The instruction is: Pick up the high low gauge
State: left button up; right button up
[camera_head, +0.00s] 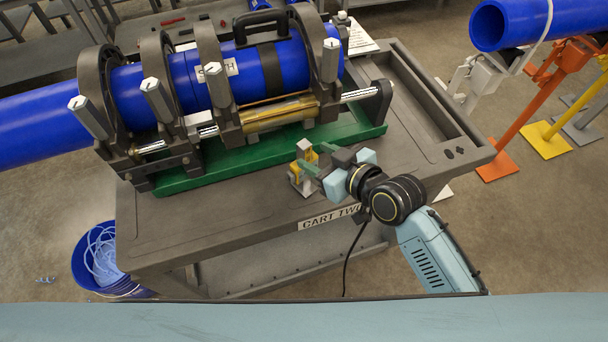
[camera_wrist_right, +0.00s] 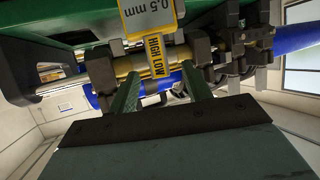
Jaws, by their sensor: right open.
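The high low gauge (camera_head: 297,180) is a small yellow and grey piece on the front part of the cart top, below the green base. In the right wrist view the gauge (camera_wrist_right: 154,52) shows a yellow label reading HIGH LOW and, on a wider part, 0.5 mm. My right gripper (camera_head: 313,158) is open at the gauge, reaching in from the right. In the right wrist view its two green fingers (camera_wrist_right: 158,76) stand on either side of the yellow label, with gaps visible. Whether a finger touches it elsewhere cannot be told. My left gripper is not in view.
The cart (camera_head: 210,218) carries a fusion machine with a green base (camera_head: 220,173), clamps and a blue pipe (camera_head: 135,90), just behind the gauge. A blue bucket (camera_head: 90,270) stands on the floor at left. Orange and yellow pipe stands (camera_head: 535,100) are at right. The cart's front left top is clear.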

aim_at(299, 147)
jog(key=shift+x, duration=3.55)
jog(key=shift+w+d+f, duration=0.1)
jog(key=shift+d, duration=0.05)
jog(key=shift+c, duration=0.4)
grip_shut()
